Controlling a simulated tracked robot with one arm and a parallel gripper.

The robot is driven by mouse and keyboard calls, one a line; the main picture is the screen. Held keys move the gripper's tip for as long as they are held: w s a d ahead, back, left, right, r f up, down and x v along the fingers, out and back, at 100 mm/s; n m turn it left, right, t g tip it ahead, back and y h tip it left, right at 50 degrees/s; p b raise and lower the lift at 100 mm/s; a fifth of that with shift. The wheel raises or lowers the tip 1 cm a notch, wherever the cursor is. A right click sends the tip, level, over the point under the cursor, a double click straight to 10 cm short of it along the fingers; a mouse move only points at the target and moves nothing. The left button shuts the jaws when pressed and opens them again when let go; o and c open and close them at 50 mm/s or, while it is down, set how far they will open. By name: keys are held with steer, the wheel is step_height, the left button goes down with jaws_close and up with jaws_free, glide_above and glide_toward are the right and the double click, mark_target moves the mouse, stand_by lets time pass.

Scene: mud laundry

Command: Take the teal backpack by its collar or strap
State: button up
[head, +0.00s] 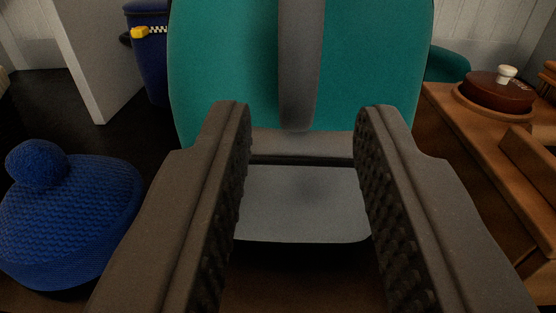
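The teal backpack (215,75) stands upright straight ahead and fills the upper middle of the head view; its top is cut off by the picture's edge. A grey strap (301,65) runs down the middle of its teal face. A grey band crosses its lower part, with a paler grey panel below. My gripper (305,108) is open, with one dark ridged finger on each side of the strap in the picture. Nothing is between the fingers except the view of the backpack. I cannot tell whether the fingertips touch it. No separate collar shows.
A blue knitted hat with a pompom (75,210) lies at left. A navy item (150,60) with a yellow piece stands behind. A pale panel (90,55) rises at left. A wooden bench (460,125) at right bears a brown round lidded thing (497,93).

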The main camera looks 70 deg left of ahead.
mark_target(303, 56)
steer(key=shift+x, duration=4.55)
jaws_close()
steer(key=shift+r, duration=0.2)
steer(key=shift+r+p, duration=1.9)
steer(key=shift+r, duration=0.95)
